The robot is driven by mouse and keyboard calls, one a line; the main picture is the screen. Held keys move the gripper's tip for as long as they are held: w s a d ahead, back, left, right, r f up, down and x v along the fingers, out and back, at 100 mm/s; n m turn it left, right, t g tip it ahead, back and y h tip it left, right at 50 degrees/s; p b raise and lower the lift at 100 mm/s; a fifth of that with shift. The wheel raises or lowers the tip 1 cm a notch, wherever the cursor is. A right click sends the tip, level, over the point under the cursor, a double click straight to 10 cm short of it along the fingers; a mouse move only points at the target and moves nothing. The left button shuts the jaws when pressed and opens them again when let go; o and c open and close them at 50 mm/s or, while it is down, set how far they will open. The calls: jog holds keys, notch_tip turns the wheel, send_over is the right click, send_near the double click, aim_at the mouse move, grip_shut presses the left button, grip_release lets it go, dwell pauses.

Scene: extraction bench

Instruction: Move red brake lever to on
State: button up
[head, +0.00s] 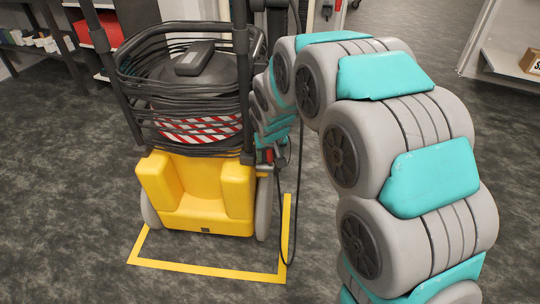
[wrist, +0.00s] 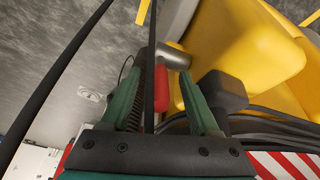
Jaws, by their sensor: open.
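The red brake lever (wrist: 160,84) shows in the wrist view as a small red upright piece beside a grey cylinder. My gripper (wrist: 163,86) is open, with one green finger on either side of the red piece. I cannot tell whether either finger touches it. In the head view, a small bit of red (head: 268,156) shows at the right side of the yellow machine (head: 208,193), beside the end of my arm. My arm and the machine's parts largely hide the gripper and lever there. The lever's setting cannot be read.
Black cable (head: 180,110) is coiled around the machine's red-and-white striped drum (head: 205,130). A loose black cable hangs at its right side. A yellow floor outline (head: 205,270) surrounds the machine. Shelves (head: 65,50) stand at the back left. The carpet in front is clear.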

jog(key=shift+f, duration=0.1)
grip_shut()
dwell(0.5)
dwell(0.9)
